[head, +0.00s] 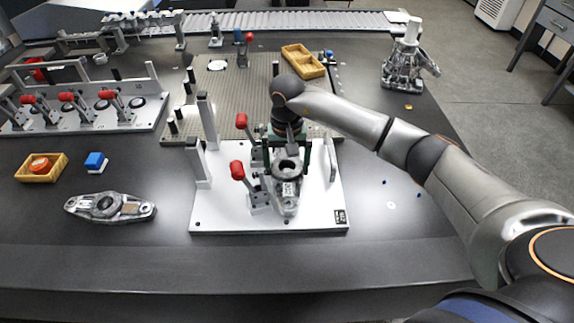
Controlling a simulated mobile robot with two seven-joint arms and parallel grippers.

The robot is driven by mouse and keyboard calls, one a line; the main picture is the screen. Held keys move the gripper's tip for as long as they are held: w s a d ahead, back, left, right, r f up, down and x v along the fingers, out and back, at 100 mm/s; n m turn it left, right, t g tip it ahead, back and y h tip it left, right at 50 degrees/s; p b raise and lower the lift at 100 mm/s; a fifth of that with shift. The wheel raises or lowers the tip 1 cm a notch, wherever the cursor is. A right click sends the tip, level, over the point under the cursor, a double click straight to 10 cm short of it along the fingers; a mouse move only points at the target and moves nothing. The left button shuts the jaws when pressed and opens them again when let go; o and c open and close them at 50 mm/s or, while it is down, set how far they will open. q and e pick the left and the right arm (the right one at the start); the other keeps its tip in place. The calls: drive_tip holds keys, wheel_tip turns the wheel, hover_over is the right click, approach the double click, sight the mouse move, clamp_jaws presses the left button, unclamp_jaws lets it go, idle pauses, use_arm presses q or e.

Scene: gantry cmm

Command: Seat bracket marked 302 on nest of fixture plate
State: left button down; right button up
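A grey metal bracket (287,184) with a round bore and a small pale label lies on the white fixture plate (226,213), near its middle. The label is too small to read. My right gripper (288,160) points down over the far end of this bracket, its dark fingers spread on either side of the ring with a slight gap. Whether the bracket sits fully down in the nest is hard to see. Two toggle clamps with red handles (239,171) stand left of the bracket, handles raised. A second grey bracket (107,206) lies on the table at left. My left gripper is out of view.
White posts (207,121) rise at the plate's left edge, and a small upright bar (331,160) at its right. A clamp fixture (79,109), an orange tray (42,168) and a blue block (95,162) are at left. A metal casting (404,62) stands back right. The front table is clear.

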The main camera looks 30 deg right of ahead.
sight(287, 171)
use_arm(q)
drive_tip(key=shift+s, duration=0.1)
use_arm(e)
drive_tip(key=shift+f, duration=0.1)
drive_tip(key=shift+r, duration=0.35)
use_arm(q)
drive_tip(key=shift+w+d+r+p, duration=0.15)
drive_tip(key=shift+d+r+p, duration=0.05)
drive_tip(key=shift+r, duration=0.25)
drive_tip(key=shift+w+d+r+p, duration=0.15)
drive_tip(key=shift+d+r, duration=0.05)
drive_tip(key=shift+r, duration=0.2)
use_arm(e)
wheel_tip(287, 171, up, 12)
